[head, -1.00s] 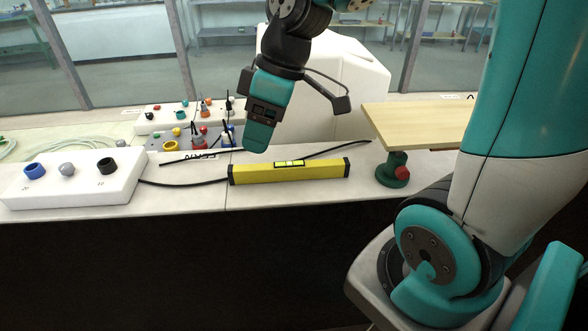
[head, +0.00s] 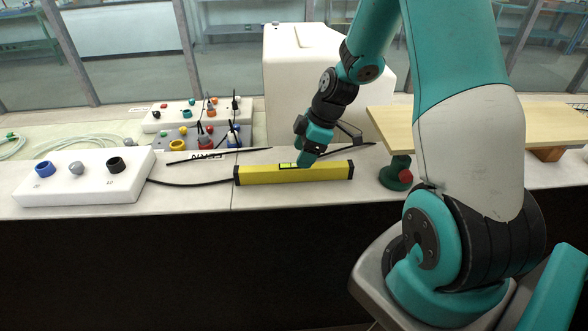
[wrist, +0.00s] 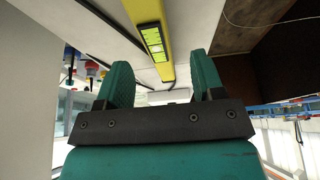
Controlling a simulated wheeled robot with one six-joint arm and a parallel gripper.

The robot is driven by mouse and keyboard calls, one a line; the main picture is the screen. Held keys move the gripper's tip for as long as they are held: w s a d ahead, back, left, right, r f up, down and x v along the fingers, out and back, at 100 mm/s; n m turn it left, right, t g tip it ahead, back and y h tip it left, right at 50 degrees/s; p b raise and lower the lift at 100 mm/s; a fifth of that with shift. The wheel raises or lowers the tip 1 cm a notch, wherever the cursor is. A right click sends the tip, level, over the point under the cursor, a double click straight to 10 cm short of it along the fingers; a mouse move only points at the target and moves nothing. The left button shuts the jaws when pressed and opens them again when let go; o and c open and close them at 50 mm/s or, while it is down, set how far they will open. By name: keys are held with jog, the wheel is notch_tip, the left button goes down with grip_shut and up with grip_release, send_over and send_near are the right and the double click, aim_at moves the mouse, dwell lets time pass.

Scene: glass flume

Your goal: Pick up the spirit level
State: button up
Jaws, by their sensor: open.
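The spirit level is a long yellow bar with black end caps and a green vial window (head: 252,175). It lies flat on the pale bench top, along the front edge. My gripper (head: 306,162) is just above and behind the middle of the level in the head view, covering part of its top edge. In the wrist view my gripper (wrist: 162,80) has its two teal fingers apart. The spirit level (wrist: 148,12) runs between and beyond the fingertips there, with its green vial in sight. Nothing is held. Whether the fingers touch the level cannot be told.
A white box with several knobs (head: 85,178) stands to the left. Behind are panels with coloured plugs (head: 190,137) and a white housing (head: 290,85). A green stand with a red knob (head: 396,174) and a wooden board (head: 440,124) are to the right. Black cables lie behind the level.

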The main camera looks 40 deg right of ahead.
aim_at(294, 168)
jog(key=shift+p+x, duration=1.2)
jog(key=shift+x, duration=1.95)
jog(key=shift+w+d, duration=0.15)
grip_shut()
